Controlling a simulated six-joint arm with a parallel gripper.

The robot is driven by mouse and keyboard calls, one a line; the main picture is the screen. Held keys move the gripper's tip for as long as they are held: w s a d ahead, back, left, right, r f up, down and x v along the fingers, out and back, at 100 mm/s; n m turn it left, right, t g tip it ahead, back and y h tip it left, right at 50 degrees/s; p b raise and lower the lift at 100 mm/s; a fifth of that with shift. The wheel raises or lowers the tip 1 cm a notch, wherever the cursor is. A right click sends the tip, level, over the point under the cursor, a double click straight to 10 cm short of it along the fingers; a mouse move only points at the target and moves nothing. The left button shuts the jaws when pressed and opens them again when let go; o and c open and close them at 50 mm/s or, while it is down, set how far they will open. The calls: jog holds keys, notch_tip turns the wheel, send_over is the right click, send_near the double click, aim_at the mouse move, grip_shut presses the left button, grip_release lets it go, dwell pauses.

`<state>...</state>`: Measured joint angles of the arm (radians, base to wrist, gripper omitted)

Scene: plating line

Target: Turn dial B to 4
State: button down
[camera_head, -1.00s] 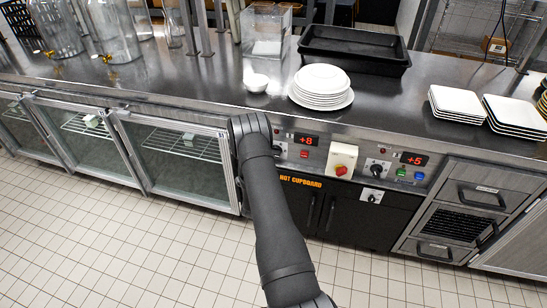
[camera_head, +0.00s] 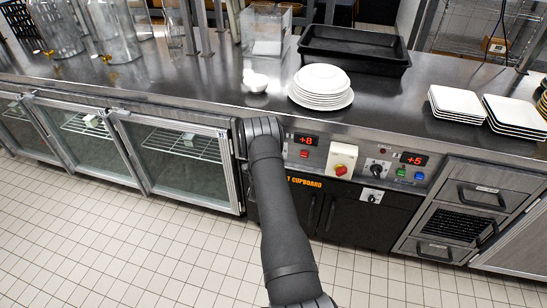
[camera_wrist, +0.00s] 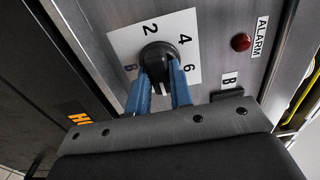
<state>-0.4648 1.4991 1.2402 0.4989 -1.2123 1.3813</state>
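Dial B is a round black knob (camera_wrist: 158,56) on a white plate (camera_wrist: 122,42) in the wrist view. The plate shows 2, 4 and 6, with a purple mark at the left that I cannot read surely. In the head view my arm (camera_head: 262,135) covers the dial.
A red alarm light (camera_wrist: 240,42) is right of the dial. Stacked plates (camera_head: 321,88) stand on the counter above.

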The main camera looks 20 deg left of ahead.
jog(key=shift+n, duration=11.9)
jog(key=c, duration=1.3)
grip_release()
jog(key=shift+s, duration=0.1)
jog(key=s, duration=1.7)
jog(key=shift+s, duration=0.15)
